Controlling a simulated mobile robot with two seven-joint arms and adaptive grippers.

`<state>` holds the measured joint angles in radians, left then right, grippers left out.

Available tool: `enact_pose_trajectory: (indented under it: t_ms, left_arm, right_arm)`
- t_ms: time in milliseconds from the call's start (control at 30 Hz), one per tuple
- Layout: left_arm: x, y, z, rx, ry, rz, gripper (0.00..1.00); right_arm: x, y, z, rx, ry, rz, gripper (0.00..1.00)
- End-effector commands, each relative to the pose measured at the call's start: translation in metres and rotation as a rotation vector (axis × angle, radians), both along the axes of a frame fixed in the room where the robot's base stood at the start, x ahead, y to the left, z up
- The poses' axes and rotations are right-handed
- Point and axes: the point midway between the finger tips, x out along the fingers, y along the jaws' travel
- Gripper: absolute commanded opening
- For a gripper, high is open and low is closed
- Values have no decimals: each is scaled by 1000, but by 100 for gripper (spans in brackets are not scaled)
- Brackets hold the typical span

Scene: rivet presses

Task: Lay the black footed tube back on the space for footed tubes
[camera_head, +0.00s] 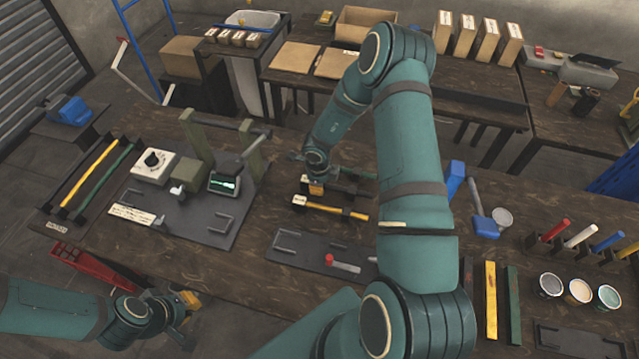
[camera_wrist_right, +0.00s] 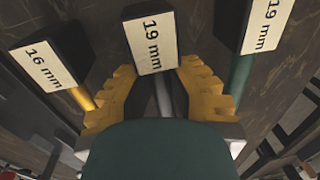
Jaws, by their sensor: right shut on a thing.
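My right gripper (camera_head: 316,187) reaches down onto the middle of the workbench. In the right wrist view its yellow fingers (camera_wrist_right: 165,90) are shut on the dark footed tube (camera_wrist_right: 164,98), whose front foot (camera_wrist_right: 152,40) is labelled "19 mm". A yellow footed tube (camera_wrist_right: 83,98) labelled "16 mm" lies on one side and a green one (camera_wrist_right: 240,75) on the other. In the head view the yellow tube (camera_head: 340,210) lies in front of the gripper. I cannot tell whether the held tube touches the bench. My left gripper (camera_head: 186,306) is low at the front left, its opening unclear.
A black rack (camera_head: 62,205) with yellow and green tubes lies at the far left. A press (camera_head: 195,150) stands on a grey plate (camera_head: 205,235). A fixture plate (camera_head: 300,250) with a red-tipped clamp lies in front. Cups and coloured handles stand at the right.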

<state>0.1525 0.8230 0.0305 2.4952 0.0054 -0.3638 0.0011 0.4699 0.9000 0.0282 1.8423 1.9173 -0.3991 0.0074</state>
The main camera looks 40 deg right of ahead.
Motion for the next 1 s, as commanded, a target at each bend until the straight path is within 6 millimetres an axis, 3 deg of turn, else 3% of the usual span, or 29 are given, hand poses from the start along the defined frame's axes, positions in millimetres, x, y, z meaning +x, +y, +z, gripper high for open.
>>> enact_pose_trajectory:
  t_ms: [33, 67, 133, 567, 1000]
  left_arm:
    - [0, 0, -1, 0, 0, 0, 0]
    - [0, 0, -1, 0, 0, 0, 0]
    - [0, 0, 0, 0, 0, 0, 0]
    - [0, 0, 0, 0, 0, 0, 0]
    - [0, 0, 0, 0, 0, 0, 0]
  right_arm:
    - [0, 0, -1, 0, 0, 0, 0]
    - [0, 0, -1, 0, 0, 0, 22]
    - [0, 0, -1, 0, 0, 0, 46]
    - [0, 0, 6, -1, -1, -2, 48]
    - [-5, 6, 88, -1, -4, -3, 48]
